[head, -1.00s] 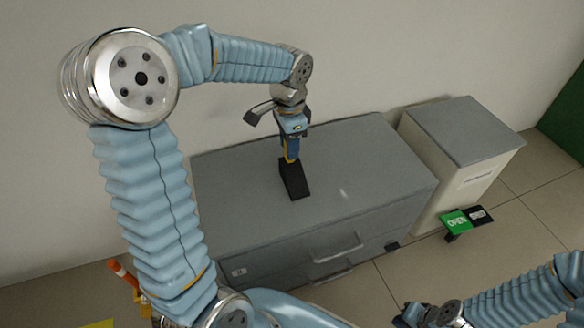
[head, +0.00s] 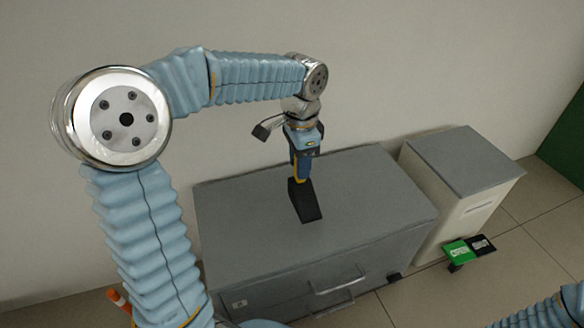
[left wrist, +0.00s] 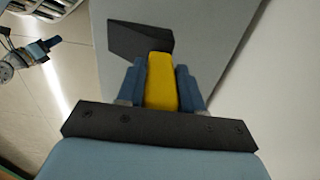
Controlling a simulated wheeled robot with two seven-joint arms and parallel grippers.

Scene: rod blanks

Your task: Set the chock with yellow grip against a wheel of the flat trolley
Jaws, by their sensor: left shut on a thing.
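The chock is a black wedge (head: 304,202) with a yellow grip, above the top of a grey cabinet in the head view. My left gripper (head: 302,176) is shut on the yellow grip and points down. In the left wrist view the yellow grip (left wrist: 161,82) sits between the blue fingers, with the black wedge (left wrist: 135,40) beyond it. I cannot tell for sure whether the wedge touches the cabinet top. What looks like my right gripper (left wrist: 42,48) shows small at the upper left of the left wrist view; its jaws are unclear. No flat trolley is in view.
The grey cabinet (head: 235,235) has drawers with handles and stands against the wall. A small green and black sign (head: 458,250) is in front of that. Tiled floor lies open at the right.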

